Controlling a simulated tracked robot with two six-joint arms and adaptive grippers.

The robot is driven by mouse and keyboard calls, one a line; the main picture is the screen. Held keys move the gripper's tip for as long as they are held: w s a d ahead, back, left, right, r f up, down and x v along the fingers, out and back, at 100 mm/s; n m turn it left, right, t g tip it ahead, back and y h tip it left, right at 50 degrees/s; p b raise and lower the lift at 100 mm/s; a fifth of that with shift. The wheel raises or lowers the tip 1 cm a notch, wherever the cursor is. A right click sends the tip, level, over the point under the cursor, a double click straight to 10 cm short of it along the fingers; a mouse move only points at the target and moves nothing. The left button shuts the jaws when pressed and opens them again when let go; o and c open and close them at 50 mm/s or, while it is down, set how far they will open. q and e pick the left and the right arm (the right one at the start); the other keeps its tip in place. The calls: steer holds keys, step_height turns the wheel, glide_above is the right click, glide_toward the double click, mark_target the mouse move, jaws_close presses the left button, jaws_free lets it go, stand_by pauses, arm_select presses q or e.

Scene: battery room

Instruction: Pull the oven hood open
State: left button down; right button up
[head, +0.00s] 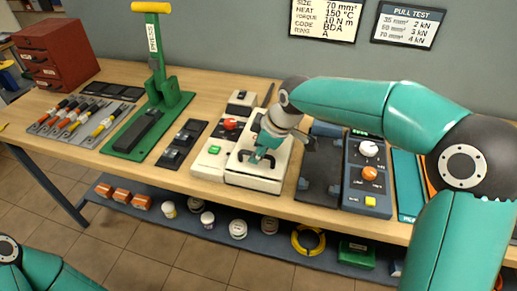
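A white boxy unit (243,177), which looks like the oven, stands at the front edge of the bench, in the middle of the head view. My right arm reaches over it from the right. My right gripper (262,158) points down at the unit's top, and its fingers are small and partly hidden by my wrist. I cannot tell whether they touch a handle or hold anything. The hood's edge and handle are not clear behind my gripper. Only a part of my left arm shows at the bottom left, and its gripper is out of view.
Left of the unit are a control box (213,154) with a red knob and green button, a dark tray (181,145) and a green press (150,122). On the right are a dark plate (318,180) and a control panel (366,187). A lower shelf (180,222) holds jars.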

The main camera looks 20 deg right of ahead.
steer(key=shift+w+a+f, duration=0.1)
steer(key=shift+f, duration=0.2)
jaws_close()
